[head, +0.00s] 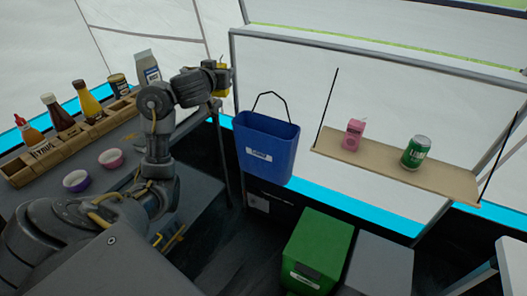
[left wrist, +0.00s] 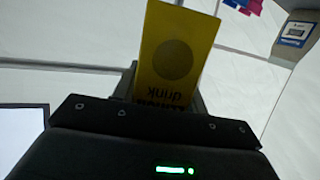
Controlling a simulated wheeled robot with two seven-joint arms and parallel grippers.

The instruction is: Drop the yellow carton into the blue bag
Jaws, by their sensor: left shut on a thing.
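The yellow carton (left wrist: 175,52) is held in my left gripper (left wrist: 165,88), with its printed face and dark round mark toward the left wrist camera. In the head view a small part of the yellow carton (head: 222,93) shows at the end of my left arm, beside the left gripper (head: 222,78). The gripper is to the left of and higher in the picture than the blue bag (head: 266,148). The blue bag hangs by a black handle, open at the top, with a white label on its front. My right gripper is in neither view.
A hanging shelf (head: 400,172) holds a pink carton (head: 353,134) and a green can (head: 416,151). A green bin (head: 318,250) stands on the floor below. At left, a counter carries a wooden rack (head: 62,140) with bottles, a grey-white carton (head: 147,66) and two small bowls.

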